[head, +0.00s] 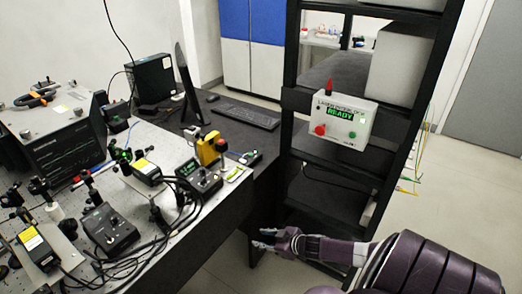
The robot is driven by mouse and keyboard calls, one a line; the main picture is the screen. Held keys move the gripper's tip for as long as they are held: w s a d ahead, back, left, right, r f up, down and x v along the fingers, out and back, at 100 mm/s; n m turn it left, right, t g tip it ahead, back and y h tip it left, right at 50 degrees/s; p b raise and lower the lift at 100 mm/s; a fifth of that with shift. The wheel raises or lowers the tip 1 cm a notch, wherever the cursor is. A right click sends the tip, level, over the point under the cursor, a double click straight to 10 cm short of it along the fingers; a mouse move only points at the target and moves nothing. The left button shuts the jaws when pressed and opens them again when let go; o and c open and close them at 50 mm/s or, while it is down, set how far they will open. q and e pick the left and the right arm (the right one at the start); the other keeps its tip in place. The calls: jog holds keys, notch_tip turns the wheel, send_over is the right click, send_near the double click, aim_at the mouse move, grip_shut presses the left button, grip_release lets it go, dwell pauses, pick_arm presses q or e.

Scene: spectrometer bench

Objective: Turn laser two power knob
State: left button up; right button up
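Two dark control boxes with knobs on top stand on the optical bench: a nearer one (110,230) at the lower left and a farther one (198,180) near the bench's right edge. I cannot read which belongs to laser two. Laser heads with yellow labels sit beside them, one near the left (38,248) and one farther back (143,173). My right gripper (262,238) points left, just off the right side of the bench. Its fingertips look apart, with nothing between them, and it touches neither box. My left gripper is out of view.
Cables loop between the boxes along the bench (228,203) edge. A yellow device (209,149) stands behind the farther box. A black rack (325,190) holds a white box (343,118) reading READY. A keyboard (245,115) lies behind. Floor between bench and rack is narrow.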

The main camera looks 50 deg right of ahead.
jog(key=shift+s+a+f, duration=0.35)
jog(key=shift+s+f, duration=0.15)
jog(key=shift+f, duration=0.3)
jog(key=s+a+f+m+g+h, duration=0.1)
jog(key=s+a+f+g+h, duration=0.2)
jog(key=s+f, duration=0.7)
jog(key=s+a+f+g, duration=0.2)
jog(key=s+a+f, duration=0.3)
jog(key=s, duration=0.5)
jog(key=s+a+f+g+y, duration=0.1)
jog(key=s+a+f+g, duration=0.1)
jog(key=s+a+f, duration=0.4)
jog(key=s+a+f+g+y, duration=0.1)
jog(key=s+a+f+g, duration=0.2)
jog(key=s+a, duration=0.7)
jog(key=s+f, duration=0.2)
jog(key=s, duration=0.2)
jog(key=shift+s+a+f, duration=0.15)
jog(key=shift+a+f, duration=0.05)
jog(key=shift+f, duration=0.05)
